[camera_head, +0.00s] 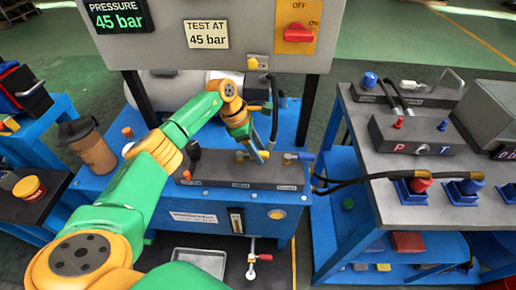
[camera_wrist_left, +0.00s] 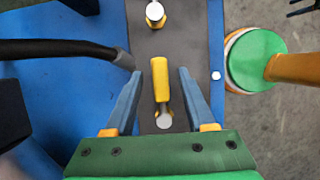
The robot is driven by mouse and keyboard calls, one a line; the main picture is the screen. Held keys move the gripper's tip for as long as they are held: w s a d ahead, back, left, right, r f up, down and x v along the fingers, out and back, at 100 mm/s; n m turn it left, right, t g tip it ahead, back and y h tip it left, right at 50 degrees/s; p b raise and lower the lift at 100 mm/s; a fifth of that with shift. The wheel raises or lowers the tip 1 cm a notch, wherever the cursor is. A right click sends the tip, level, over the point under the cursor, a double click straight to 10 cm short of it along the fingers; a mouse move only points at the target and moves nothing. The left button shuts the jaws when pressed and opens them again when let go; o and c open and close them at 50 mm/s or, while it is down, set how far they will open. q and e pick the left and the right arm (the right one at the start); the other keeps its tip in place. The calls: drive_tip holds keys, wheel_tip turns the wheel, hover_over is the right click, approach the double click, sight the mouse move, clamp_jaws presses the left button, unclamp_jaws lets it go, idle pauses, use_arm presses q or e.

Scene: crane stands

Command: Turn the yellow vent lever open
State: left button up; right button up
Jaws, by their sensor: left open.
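The yellow vent lever (camera_wrist_left: 160,80) lies along the dark valve block in the left wrist view, with a round silver pivot at its near end. My left gripper (camera_wrist_left: 158,76) is open, with one finger on each side of the lever and a visible gap to both. In the head view the left gripper (camera_head: 260,153) reaches down over the valve block (camera_head: 240,172) on the blue bench. A bit of yellow lever (camera_head: 241,155) shows beside its fingers; the rest is hidden there. My right gripper is not in view.
A blue-handled valve (camera_head: 299,156) sits to the right on the block. A black hose (camera_wrist_left: 60,48) runs close to the left finger. Above stands a grey panel with a red switch (camera_head: 295,33) and a pressure display (camera_head: 117,16) reading 45 bar. A brown cup (camera_head: 93,150) stands at the left.

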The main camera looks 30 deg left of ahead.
use_arm(q)
clamp_jaws()
idle(1.3)
